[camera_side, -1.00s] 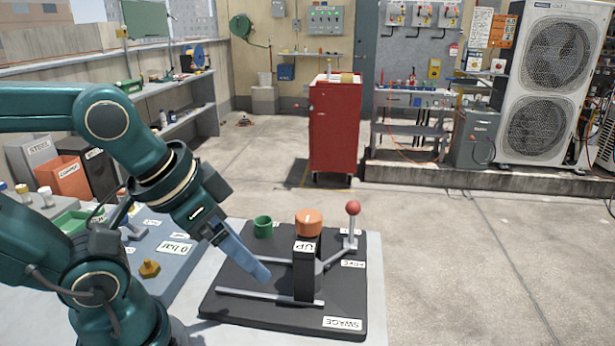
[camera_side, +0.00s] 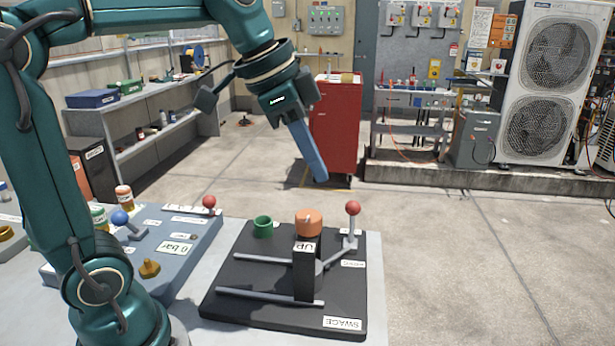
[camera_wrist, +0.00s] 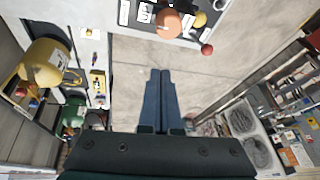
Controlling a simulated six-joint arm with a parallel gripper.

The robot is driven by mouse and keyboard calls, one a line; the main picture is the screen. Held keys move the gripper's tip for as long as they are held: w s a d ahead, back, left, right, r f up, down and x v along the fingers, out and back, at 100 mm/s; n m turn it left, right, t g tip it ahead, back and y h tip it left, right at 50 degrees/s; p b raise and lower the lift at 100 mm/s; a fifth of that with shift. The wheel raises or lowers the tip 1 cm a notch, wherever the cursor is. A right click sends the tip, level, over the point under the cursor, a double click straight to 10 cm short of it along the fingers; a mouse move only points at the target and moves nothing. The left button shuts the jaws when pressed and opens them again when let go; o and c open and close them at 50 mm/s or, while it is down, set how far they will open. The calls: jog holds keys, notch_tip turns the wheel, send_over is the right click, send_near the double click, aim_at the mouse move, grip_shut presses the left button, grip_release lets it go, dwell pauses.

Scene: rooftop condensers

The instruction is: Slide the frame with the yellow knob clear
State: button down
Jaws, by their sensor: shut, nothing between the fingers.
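My gripper (camera_side: 318,177) is shut and empty, its blue fingers pointing down in the air above and behind the black base. In the wrist view its fingertips (camera_wrist: 160,74) lie side by side over bare floor. The black base (camera_side: 255,318) carries two grey rails and a black upright block (camera_side: 304,272) marked UP, with an orange cap (camera_side: 309,222). In the wrist view a yellow knob (camera_wrist: 199,19) shows beside the orange cap (camera_wrist: 168,23). In the side view I cannot see that knob. I cannot make out a separate frame.
A red-ball lever (camera_side: 352,209) and a green cup (camera_side: 263,227) stand on the base. Left of it, a blue-grey panel (camera_side: 195,240) bears a brass-yellow knob (camera_side: 149,268) and a blue-ball lever (camera_side: 120,218). A red cabinet (camera_side: 336,125) stands farther back. Floor to the right is clear.

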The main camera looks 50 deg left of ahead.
jog(key=w+a+f+g, duration=0.1)
jog(key=w+a+f, duration=0.5)
jog(key=w, duration=0.2)
jog(key=shift+w+f+g+h, duration=0.15)
jog(key=shift+w+g+h, duration=0.2)
jog(key=shift+g+h, duration=0.05)
jog(key=x, duration=1)
jog(key=shift+s+f, duration=0.1)
jog(key=shift+f, duration=0.05)
jog(key=shift+s+a+r, duration=0.25)
jog(key=shift+s+a, duration=0.1)
jog(key=shift+s, duration=0.05)
jog(key=shift+s+a+r, duration=0.15)
jog(key=shift+s+a, duration=0.2)
jog(key=shift+s, duration=0.2)
jog(key=shift+s+a+r, duration=0.1)
jog(key=shift+s+a, duration=0.25)
jog(key=shift+s, duration=0.25)
